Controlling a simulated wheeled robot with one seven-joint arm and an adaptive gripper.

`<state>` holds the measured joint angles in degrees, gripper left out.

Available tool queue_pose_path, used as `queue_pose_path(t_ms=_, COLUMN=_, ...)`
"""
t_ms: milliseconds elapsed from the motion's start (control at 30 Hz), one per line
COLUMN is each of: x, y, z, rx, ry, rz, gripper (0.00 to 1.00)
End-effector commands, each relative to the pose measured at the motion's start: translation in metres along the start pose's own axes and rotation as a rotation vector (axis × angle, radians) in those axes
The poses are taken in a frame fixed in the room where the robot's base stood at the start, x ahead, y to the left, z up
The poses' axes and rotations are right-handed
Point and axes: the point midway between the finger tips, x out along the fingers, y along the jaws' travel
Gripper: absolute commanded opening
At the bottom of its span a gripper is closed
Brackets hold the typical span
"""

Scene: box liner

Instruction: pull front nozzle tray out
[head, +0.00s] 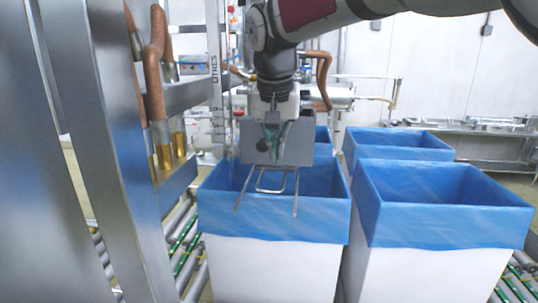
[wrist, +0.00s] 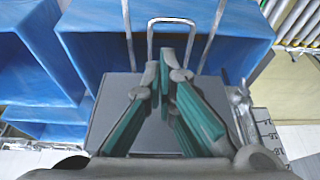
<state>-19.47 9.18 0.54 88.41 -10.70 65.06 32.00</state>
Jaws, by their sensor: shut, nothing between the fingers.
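The front nozzle tray (head: 292,152) is a grey plate with a wire handle and two thin rods. In the head view it hangs over the front left blue-lined box, with the handle low over the opening. In the wrist view the tray (wrist: 132,90) lies beyond my fingers, and its wire loop sticks out past the plate's edge. My gripper (head: 273,146) is at the tray in the head view. In the wrist view my gripper (wrist: 163,72) has its green-padded fingers together, with nothing between them, near the base of the loop. Whether they touch the tray cannot be told.
A white box with a blue liner (head: 275,222) stands below the tray. Another lined box (head: 445,222) stands to its right, with more behind. A steel frame post (head: 105,130) and brown hoses (head: 154,85) are at the left. Roller conveyors (head: 185,240) run beneath.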

Motion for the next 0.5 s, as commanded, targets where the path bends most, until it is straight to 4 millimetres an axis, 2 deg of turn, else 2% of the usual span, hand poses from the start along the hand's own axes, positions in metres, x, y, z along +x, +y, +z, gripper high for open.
queue_pose_path(t_ms=300, x=0.055, y=0.001, z=0.002, rx=-0.001, ry=-0.003, rz=0.002, gripper=0.00)
queue_pose_path(t_ms=500, x=0.077, y=0.001, z=0.001, rx=0.000, ry=0.000, rz=0.000, gripper=0.00)
